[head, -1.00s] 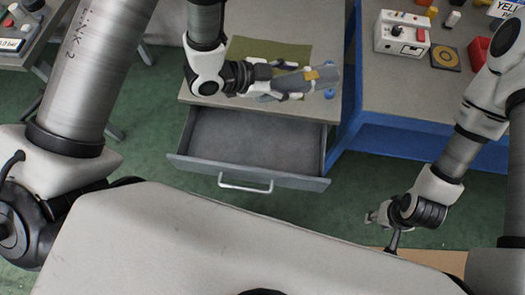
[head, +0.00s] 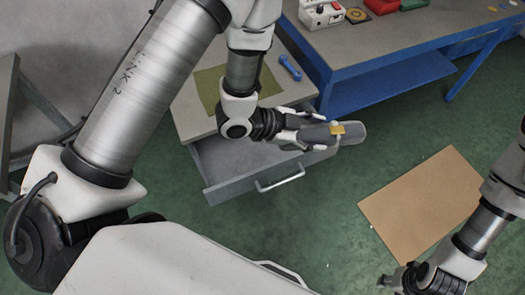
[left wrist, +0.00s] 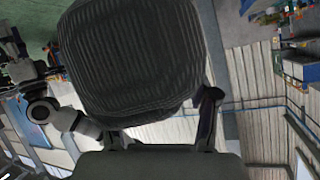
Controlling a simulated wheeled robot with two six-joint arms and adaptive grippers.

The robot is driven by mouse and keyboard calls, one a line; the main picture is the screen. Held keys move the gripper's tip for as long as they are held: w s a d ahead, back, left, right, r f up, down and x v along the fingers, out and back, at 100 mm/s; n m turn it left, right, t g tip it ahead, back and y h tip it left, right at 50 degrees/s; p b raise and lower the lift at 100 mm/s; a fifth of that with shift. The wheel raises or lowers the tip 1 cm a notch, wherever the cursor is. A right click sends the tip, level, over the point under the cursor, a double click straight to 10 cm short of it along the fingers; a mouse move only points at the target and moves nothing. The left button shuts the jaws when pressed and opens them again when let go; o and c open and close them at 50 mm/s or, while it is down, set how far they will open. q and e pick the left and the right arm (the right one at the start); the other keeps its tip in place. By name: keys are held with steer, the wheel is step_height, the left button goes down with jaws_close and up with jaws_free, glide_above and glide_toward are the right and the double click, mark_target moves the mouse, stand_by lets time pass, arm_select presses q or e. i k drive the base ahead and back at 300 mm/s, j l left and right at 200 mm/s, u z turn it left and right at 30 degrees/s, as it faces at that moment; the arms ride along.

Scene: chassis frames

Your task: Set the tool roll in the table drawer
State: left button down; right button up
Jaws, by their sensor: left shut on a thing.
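The tool roll (head: 350,133) is a dark grey bundle with a yellow band. My left gripper (head: 305,130) is shut on it and holds it in the air, beside and above the right part of the open drawer. In the left wrist view the ribbed grey tool roll (left wrist: 130,60) fills the upper middle, between the fingers of my left gripper (left wrist: 165,130). The table drawer (head: 225,185) is pulled out, with a light bar handle; my left arm hides part of its inside. My right gripper (head: 385,283) is low at the bottom right, apart from everything; its jaws are too small to judge.
A grey table (head: 190,108) with an olive mat (head: 208,88) and a blue wrench-like tool (head: 290,67) stands above the drawer. A blue-framed bench (head: 350,85) is to the right. A brown board (head: 420,195) lies on the green floor. The floor around it is clear.

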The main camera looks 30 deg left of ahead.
mark_target(251, 155)
steer(key=j+z, duration=0.55)
steer(key=j, duration=0.25)
steer(key=k+j+z, duration=0.15)
steer(key=j+z, duration=0.15)
steer(key=k+j+z, duration=0.25)
steer(key=j, duration=0.2)
steer(key=j+z, duration=0.3)
steer(key=k+j+z, duration=0.25)
steer(key=j+z, duration=0.25)
steer(key=j, duration=0.2)
steer(key=k+j+z, duration=0.1)
steer(key=j+z, duration=0.15)
steer(key=j, duration=0.15)
steer(key=k+j+z, duration=0.15)
steer(key=j+z, duration=0.15)
steer(key=j, duration=0.15)
steer(key=k+j+z, duration=0.25)
steer(key=j, duration=0.15)
steer(key=k+j+z, duration=0.1)
steer(key=j+z, duration=0.15)
steer(key=k+j+z, duration=0.25)
steer(key=j, duration=0.2)
steer(key=j+z, duration=0.25)
steer(key=k+j+z, duration=0.25)
steer(key=i+j, duration=0.1)
